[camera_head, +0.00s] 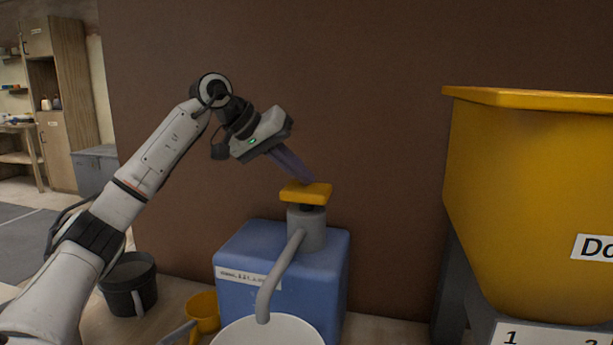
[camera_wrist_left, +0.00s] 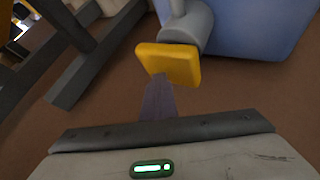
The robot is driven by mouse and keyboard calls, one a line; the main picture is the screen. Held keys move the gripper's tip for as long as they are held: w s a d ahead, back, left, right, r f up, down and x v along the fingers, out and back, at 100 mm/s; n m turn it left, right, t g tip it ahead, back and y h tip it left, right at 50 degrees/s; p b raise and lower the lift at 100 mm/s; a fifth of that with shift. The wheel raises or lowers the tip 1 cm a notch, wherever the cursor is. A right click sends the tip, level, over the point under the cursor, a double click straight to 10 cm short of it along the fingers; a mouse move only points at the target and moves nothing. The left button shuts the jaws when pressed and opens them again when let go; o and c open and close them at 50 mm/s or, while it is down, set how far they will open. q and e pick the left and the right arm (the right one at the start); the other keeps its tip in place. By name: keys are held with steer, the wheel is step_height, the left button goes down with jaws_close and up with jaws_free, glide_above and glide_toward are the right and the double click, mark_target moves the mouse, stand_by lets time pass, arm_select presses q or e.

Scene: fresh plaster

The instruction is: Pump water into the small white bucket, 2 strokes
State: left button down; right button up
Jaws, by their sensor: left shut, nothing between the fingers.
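A blue water container (camera_head: 285,265) stands against the brown wall, with a grey pump and spout (camera_head: 280,270) on top. The pump's yellow push plate (camera_head: 306,193) sits above the grey body; it also shows in the left wrist view (camera_wrist_left: 170,64). My right gripper is not in view.
A dark bucket (camera_head: 130,284) and a yellow scoop or cup (camera_head: 203,311) stand left of the blue container. A large yellow hopper (camera_head: 530,190) on a grey stand fills the right side. The wall is close behind the pump.

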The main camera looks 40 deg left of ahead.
mark_target(301, 188)
arm_select(q)
steer(key=shift+f, duration=0.5)
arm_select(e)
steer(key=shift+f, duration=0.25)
arm_select(q)
steer(key=shift+f+b, duration=0.25)
steer(key=shift+b, duration=0.1)
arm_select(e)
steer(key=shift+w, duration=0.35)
arm_select(q)
steer(key=shift+f, duration=0.2)
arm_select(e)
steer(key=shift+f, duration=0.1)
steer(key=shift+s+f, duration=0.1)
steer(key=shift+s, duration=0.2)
